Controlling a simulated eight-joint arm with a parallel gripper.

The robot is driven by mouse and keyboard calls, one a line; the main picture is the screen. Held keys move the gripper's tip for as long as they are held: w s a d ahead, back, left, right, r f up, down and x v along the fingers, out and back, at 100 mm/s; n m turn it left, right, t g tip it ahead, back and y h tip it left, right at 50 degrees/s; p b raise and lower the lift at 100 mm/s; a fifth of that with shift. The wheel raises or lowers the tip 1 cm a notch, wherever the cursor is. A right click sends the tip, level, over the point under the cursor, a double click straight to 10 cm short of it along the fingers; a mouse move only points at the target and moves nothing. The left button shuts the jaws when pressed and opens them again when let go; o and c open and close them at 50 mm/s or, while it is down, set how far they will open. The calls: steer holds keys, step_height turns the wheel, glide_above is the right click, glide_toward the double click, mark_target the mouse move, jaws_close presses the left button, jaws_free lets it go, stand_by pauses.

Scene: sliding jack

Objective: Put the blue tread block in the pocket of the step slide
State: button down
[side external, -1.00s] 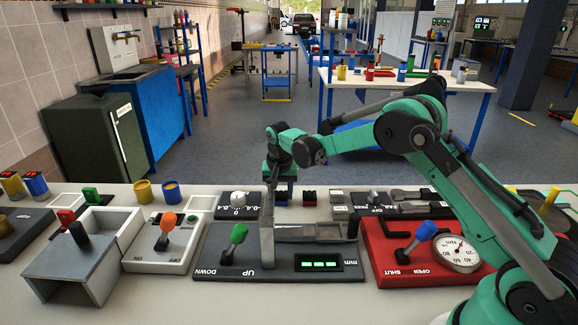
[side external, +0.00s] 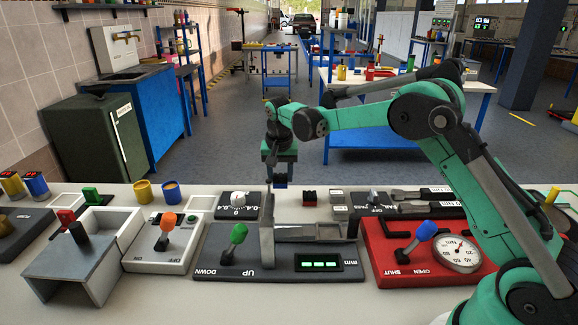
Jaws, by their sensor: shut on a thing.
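The blue tread block (side external: 281,183) shows as a small dark blue piece at the lower end of my gripper (side external: 280,177). My gripper is shut on it and holds it in the air, above and behind the jack on the bench. The finger detail is too small to see. The step slide appears to be the grey metal piece (side external: 312,231) on the dark panel marked UP and DOWN (side external: 222,252), beside an upright grey plate (side external: 267,240). Its pocket cannot be made out from this side.
A green-knobbed lever (side external: 238,235) and a green-lit display (side external: 319,265) share the dark panel. A red-and-black block (side external: 309,198) stands behind it. A red panel with a blue-knobbed lever (side external: 427,231) and gauge (side external: 457,254) is at right, an orange-knobbed switch (side external: 168,224) at left.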

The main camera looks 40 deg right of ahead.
steer(key=shift+r, duration=0.1)
steer(key=s+r, duration=0.7)
steer(key=r, duration=0.4)
step_height(320, 180, up, 6)
steer(key=f, duration=0.1)
glide_above(329, 232)
steer(key=f, duration=1.9)
steer(key=shift+s+a, duration=0.3)
steer(key=shift+s, duration=0.05)
steer(key=shift+f, duration=0.1)
steer(key=c, duration=0.7)
jaws_free()
steer(key=shift+o, duration=0.2)
